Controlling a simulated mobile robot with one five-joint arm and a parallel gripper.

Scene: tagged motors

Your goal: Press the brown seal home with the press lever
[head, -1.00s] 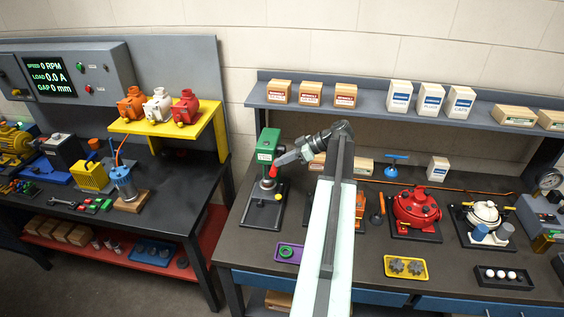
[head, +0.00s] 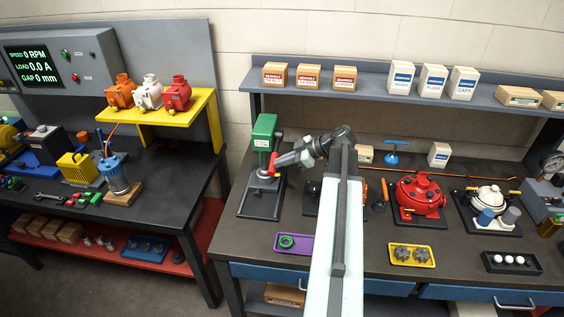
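The press (head: 264,134) is a green-headed stand on a dark base at the left end of the right bench. Its lever shows red by the head (head: 274,159). My gripper (head: 277,161) is right at this red part, coming from the right. The fingers are too small to tell whether they touch it or are closed around it. I cannot make out the brown seal clearly; the spot under the press head is small and dark. A green ring (head: 287,241) lies in a purple tray (head: 304,244) in front of the press.
A red round housing (head: 418,194) and a white one (head: 484,194) stand to the right of my arm. A yellow tray (head: 427,261) with gears and a black tray (head: 489,266) with white balls lie at the bench front. A shelf (head: 384,89) with boxes runs behind.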

